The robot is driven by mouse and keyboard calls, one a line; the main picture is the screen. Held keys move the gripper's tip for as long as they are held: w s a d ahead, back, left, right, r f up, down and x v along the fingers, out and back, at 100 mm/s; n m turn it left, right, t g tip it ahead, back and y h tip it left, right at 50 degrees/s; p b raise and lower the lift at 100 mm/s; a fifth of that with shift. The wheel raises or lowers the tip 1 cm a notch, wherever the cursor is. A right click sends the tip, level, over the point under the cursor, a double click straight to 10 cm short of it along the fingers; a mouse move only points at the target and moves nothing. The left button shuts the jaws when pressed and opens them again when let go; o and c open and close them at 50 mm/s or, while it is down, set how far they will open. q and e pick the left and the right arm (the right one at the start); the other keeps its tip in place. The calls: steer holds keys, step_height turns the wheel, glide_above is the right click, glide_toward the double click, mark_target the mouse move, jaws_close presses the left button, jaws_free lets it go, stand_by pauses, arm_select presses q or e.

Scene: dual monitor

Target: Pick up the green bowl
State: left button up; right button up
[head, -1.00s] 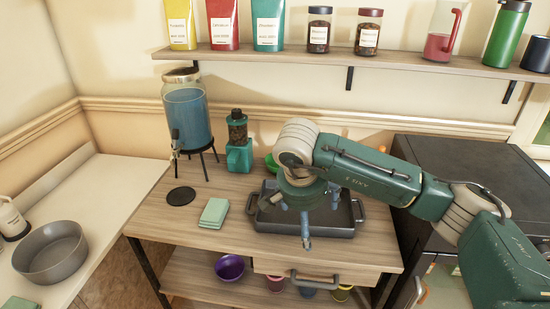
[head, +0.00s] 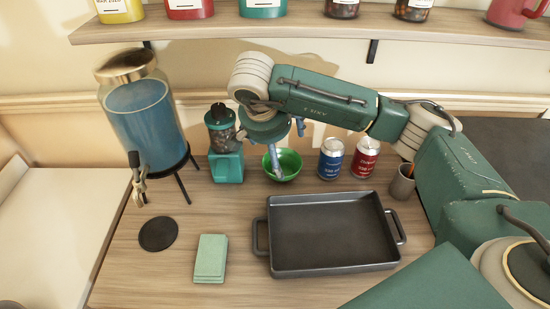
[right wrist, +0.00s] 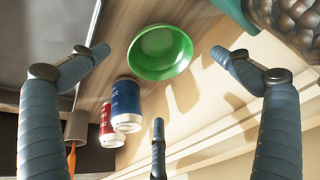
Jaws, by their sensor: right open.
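The green bowl (head: 289,165) stands upright and looks empty on the wooden table, behind the dark tray, between the teal grinder and the blue can. My right gripper (head: 287,150) is above it, with one blue finger overlapping the bowl in the head view. In the right wrist view the bowl (right wrist: 160,52) shows between the spread fingers of the open, empty gripper (right wrist: 160,72). I cannot tell whether a finger touches the bowl. My left gripper is not in view.
A blue can (head: 330,160), a red can (head: 364,158) and a pencil cup (head: 403,182) stand to the right. The teal grinder (head: 226,166) is close on the left. The dark tray (head: 335,232) lies in front. A shelf (head: 300,27) runs above.

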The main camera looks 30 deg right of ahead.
mark_target(284, 169)
steer(key=x, duration=0.3)
steer(key=shift+s+d+f, duration=0.2)
steer(key=shift+f, duration=0.15)
steer(key=shift+w+d+f, duration=0.1)
steer(key=shift+f, duration=0.15)
steer(key=x, duration=0.1)
steer(key=p+x, duration=0.1)
steer(key=x, duration=0.1)
steer(key=p+x, duration=0.1)
steer(key=shift+w+a+f, duration=0.15)
steer(key=shift+w+a, duration=0.05)
steer(key=shift+w, duration=0.2)
steer(key=shift+d+f, duration=0.15)
steer(key=shift+f, duration=0.2)
steer(key=shift+w+f, duration=0.1)
steer(key=shift+w, duration=0.05)
steer(key=c, duration=1.3)
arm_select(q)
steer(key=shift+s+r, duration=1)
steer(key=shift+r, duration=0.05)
